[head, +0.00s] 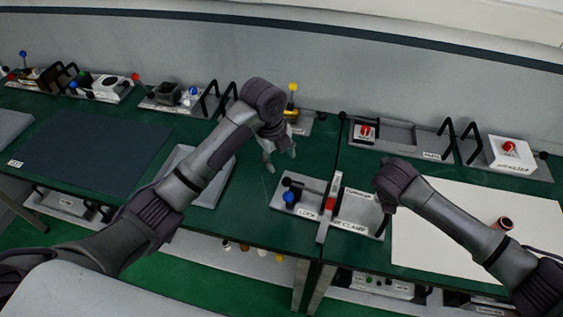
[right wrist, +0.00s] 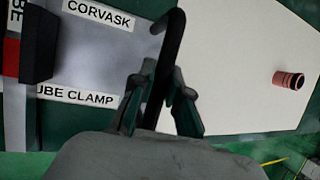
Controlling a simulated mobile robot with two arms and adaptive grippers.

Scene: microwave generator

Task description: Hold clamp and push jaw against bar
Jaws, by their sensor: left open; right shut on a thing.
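The clamp (head: 352,222) is a grey labelled base near the bench's front edge, just right of the bench seam in the head view. A dark jaw block (right wrist: 40,45) sits against or close to the red part in the right wrist view; any gap is unclear. My right gripper (right wrist: 160,105) is shut around the clamp's black handle (right wrist: 172,35). My left gripper (head: 281,154) is open and empty, above the bench behind the blue-knobbed LOCK part (head: 289,198).
A white sheet (head: 440,225) with a copper-coloured cylinder (head: 502,223) lies right of the clamp. Handled trays and a white box with a red button (head: 509,150) line the back. A dark mat (head: 90,155) lies left.

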